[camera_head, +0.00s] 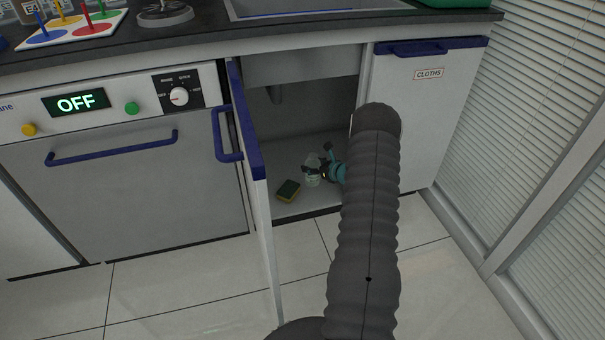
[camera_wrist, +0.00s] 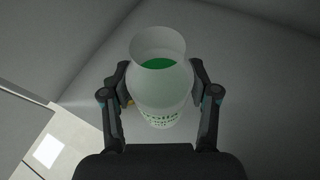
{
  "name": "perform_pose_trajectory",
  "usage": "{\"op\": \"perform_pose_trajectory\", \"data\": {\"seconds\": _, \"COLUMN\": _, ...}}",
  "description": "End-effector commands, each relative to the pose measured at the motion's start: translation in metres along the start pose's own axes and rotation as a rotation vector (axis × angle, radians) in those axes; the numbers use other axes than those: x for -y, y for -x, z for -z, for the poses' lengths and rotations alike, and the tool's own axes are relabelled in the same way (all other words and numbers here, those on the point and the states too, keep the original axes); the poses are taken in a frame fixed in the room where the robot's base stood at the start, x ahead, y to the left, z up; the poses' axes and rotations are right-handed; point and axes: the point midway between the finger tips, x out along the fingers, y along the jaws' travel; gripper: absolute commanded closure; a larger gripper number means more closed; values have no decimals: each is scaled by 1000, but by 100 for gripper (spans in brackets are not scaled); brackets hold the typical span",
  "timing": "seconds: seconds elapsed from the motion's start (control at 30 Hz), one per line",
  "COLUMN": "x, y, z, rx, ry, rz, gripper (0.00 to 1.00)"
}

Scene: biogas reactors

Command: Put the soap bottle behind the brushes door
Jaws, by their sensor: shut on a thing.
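The soap bottle (camera_wrist: 163,98) is a translucent pale container with green lettering and something green inside. My gripper (camera_wrist: 163,88) is shut on it, one finger on each side, in the wrist view. In the head view the bottle (camera_head: 312,172) and my gripper (camera_head: 320,168) are inside the open cupboard, low over its floor (camera_head: 300,207). I cannot tell whether the bottle touches the floor. The cupboard door (camera_head: 250,135), with a blue handle, stands open on the left; no label shows on it. My arm hides the cupboard's right part.
A green and yellow sponge (camera_head: 288,190) lies on the cupboard floor, left of the bottle. A shut door marked CLOTHS (camera_head: 425,110) is on the right. A machine with an OFF display (camera_head: 110,140) is on the left. A dark worktop (camera_head: 200,30) runs above.

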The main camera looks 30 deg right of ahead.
Motion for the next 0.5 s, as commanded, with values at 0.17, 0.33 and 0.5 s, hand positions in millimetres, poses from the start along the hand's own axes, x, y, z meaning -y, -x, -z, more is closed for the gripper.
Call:
{"op": "perform_pose_trajectory", "data": {"seconds": 0.17, "x": 0, "y": -10, "z": 21, "rx": 2, "ry": 2, "rz": -1, "gripper": 86}}
{"op": "perform_pose_trajectory", "data": {"seconds": 0.33, "x": 0, "y": -14, "z": 31, "rx": 2, "ry": 1, "rz": -1, "gripper": 86}}
{"op": "perform_pose_trajectory", "data": {"seconds": 0.5, "x": 0, "y": -22, "z": 52, "rx": 1, "ry": 1, "rz": -1, "gripper": 86}}
